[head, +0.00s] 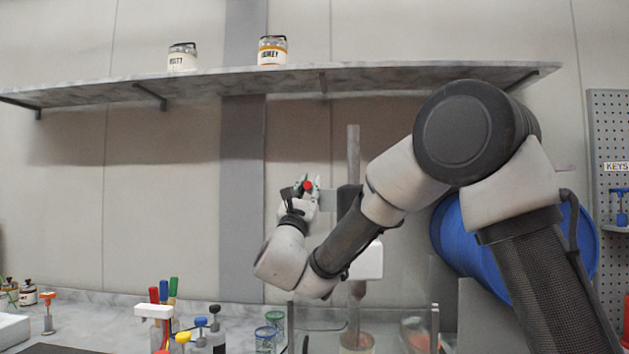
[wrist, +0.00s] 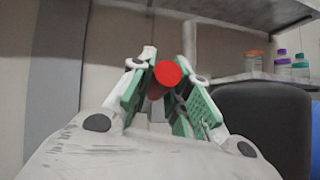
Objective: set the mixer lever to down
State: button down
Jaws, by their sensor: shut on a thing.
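The mixer lever shows as a round red knob (head: 307,187) in the head view, in front of the mixer's grey upright post (head: 353,152). The red knob also shows in the wrist view (wrist: 167,73). My gripper (head: 306,184) is at the knob, with its green-padded fingers on either side of it. In the wrist view my gripper (wrist: 162,82) is shut on the knob. The lever's arm behind the knob is mostly hidden by my fingers. My arm covers part of the mixer's body; a white block (head: 369,262) of it shows below.
A marble shelf (head: 220,84) with two labelled jars runs above my gripper. A blue drum (head: 455,240) stands at the right behind my arm. Colored-handled tools (head: 163,291) and small jars stand on the counter below. A clear-walled box surrounds the mixer's lower end.

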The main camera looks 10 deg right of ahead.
jog(key=shift+f, duration=0.3)
jog(key=c, duration=1.3)
grip_release()
jog(key=shift+s+f, duration=0.1)
jog(key=s+a, duration=0.1)
jog(key=s, duration=0.3)
jog(key=s+a, duration=0.2)
jog(key=s, duration=0.2)
jog(key=s+a, duration=0.2)
jog(key=s, duration=0.1)
jog(key=shift+s+f, duration=0.3)
jog(key=shift+s, duration=0.1)
